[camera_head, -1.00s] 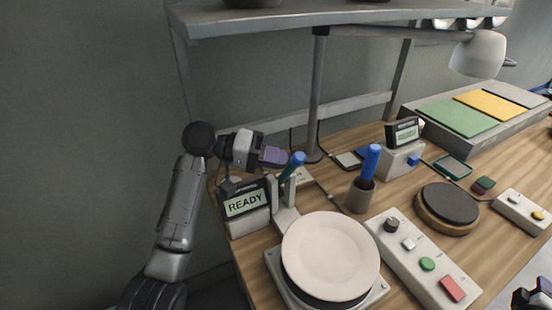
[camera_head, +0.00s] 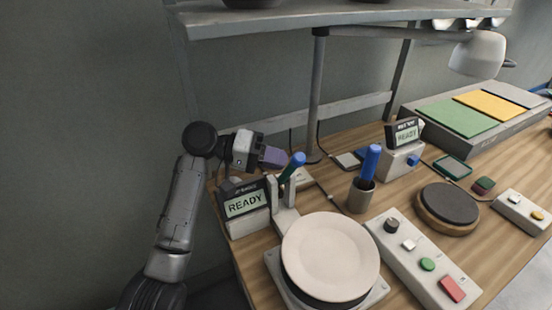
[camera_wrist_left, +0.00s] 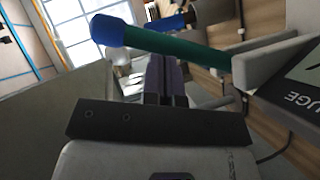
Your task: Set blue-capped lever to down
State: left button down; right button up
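The blue-capped lever (camera_head: 298,158) has a dark green shaft and leans up between the grey posts of its bracket (camera_head: 285,218), behind the plate. My left gripper (camera_head: 284,157) comes in from the left, its purple fingers just left of the blue cap. In the left wrist view the lever's green shaft (camera_wrist_left: 180,47) crosses just past the fingertips, with the blue cap (camera_wrist_left: 108,29) to the left. The left fingers (camera_wrist_left: 167,62) lie close together with nothing visible between them. Whether they touch the shaft is unclear. My right gripper is out of view.
A READY display (camera_head: 245,203) stands left of the lever. A pale plate (camera_head: 330,256) lies in front. A cup (camera_head: 360,196) with a blue-topped handle stands to the right, near a button panel (camera_head: 425,262). A shelf (camera_head: 300,18) hangs above.

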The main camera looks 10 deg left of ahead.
pick_arm(q)
jog(key=s+d+f+m+t+y+p, duration=0.3)
jog(key=s+f+m+t+y+p, duration=0.2)
jog(key=p, duration=0.6)
jog(key=shift+s+d+f+m+y, duration=0.2)
jog(key=shift+s+d+m+y, duration=0.15)
jog(key=shift+m, duration=0.65)
jog(key=shift+f, duration=0.1)
jog(key=p+v, duration=0.2)
jog(key=v, duration=1.1)
jog(key=shift+a, duration=0.35)
